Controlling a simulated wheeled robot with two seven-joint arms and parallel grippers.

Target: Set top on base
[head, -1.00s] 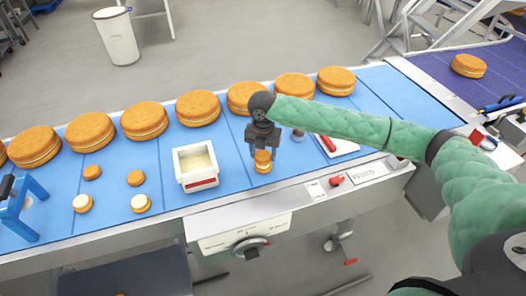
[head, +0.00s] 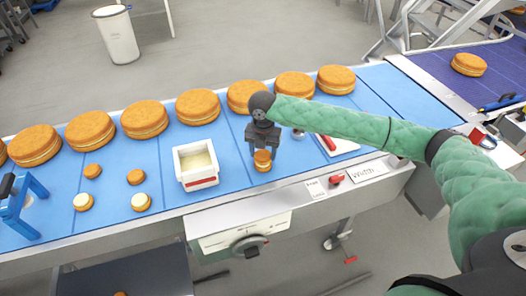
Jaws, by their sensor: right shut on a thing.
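My right gripper (head: 263,148) points down over the blue belt and is shut on a small golden cake top (head: 262,155). The top sits over a small base (head: 262,166), lined up with it; the fingers hide part of both, and I cannot tell whether they touch fully. Two plain small tops lie on the belt at the left, one (head: 92,171) farther left and one (head: 136,177) nearer the white box. Two small bases with pale cream on them, one (head: 82,202) and another (head: 141,202), lie in front of these. My left gripper is not in view.
A white box of cream (head: 197,178) stands left of my gripper. Several large filled cakes (head: 145,119) line the belt's far side. A white board with a red-handled tool (head: 329,144) lies to the right. A blue frame (head: 20,208) stands at the left end.

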